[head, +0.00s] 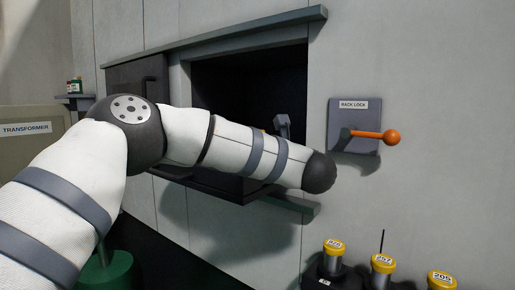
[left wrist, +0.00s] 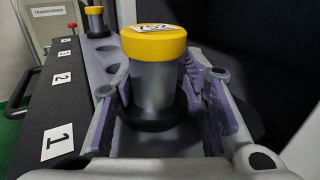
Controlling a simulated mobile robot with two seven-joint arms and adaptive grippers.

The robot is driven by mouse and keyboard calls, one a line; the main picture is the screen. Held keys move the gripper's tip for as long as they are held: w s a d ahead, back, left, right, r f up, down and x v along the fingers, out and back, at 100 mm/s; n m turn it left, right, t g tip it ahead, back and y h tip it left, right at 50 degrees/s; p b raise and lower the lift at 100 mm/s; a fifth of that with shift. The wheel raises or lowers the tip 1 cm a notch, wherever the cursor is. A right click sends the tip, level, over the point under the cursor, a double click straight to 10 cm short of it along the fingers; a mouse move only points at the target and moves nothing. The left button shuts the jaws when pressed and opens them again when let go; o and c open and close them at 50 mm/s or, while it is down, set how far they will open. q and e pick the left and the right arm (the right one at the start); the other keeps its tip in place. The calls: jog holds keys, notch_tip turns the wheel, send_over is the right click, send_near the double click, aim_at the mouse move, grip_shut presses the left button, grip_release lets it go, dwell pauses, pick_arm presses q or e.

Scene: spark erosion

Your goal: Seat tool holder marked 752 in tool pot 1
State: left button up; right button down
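The tool holder marked 752 (left wrist: 155,80) has a yellow cap, a grey body and a black flange, and stands about upright in the left wrist view. My left gripper (left wrist: 158,88) has one finger on each side of its body, close against it, and appears shut on it. The holder is over the near end of the rack (left wrist: 35,110), beside the label 1 (left wrist: 57,141). Tool pot 1 is hidden beneath the holder and fingers, so I cannot tell whether the flange rests in it. In the head view my left forearm hides the gripper and holder. My right gripper is not in view.
Another yellow-capped holder (left wrist: 96,18) stands farther along the rack. The wall opening (head: 235,85) lies behind my left arm. The rack lock lever (head: 375,135) has an orange knob, right of my arm. Several yellow-capped holders (head: 383,264) stand at lower right.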

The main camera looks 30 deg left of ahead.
pick_arm(q)
jog(key=o, duration=0.5)
jog(key=shift+d+f, duration=0.1)
jog(key=v, duration=1.2)
notch_tip(320, 180, up, 7)
jog(key=p, duration=0.2)
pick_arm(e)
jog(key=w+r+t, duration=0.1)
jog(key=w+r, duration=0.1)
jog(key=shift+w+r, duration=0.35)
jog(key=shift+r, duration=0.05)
